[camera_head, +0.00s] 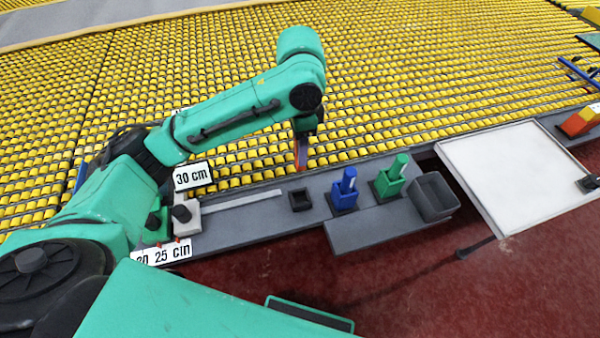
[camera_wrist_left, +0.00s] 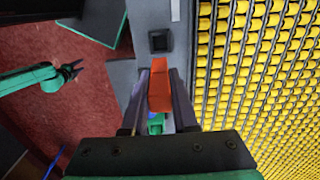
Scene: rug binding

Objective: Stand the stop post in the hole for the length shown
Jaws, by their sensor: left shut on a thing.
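My left gripper (camera_head: 302,140) is shut on a red-orange post (camera_head: 301,155), above the rail's roller-side edge. In the left wrist view the red post (camera_wrist_left: 160,86) sits between the two dark fingers. A small dark square socket (camera_head: 300,199) lies just below it in the head view, empty; it also shows in the wrist view (camera_wrist_left: 160,41). A blue post (camera_head: 348,180) and a green post (camera_head: 399,165) stand in matching holders. My right gripper (camera_wrist_left: 72,70) shows open and empty in the wrist view.
A white panel (camera_head: 515,175) lies farther right. Yellow rollers (camera_head: 400,80) fill the back. A light strip (camera_head: 245,200) runs along the grey rail. My left arm covers the rail's left end.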

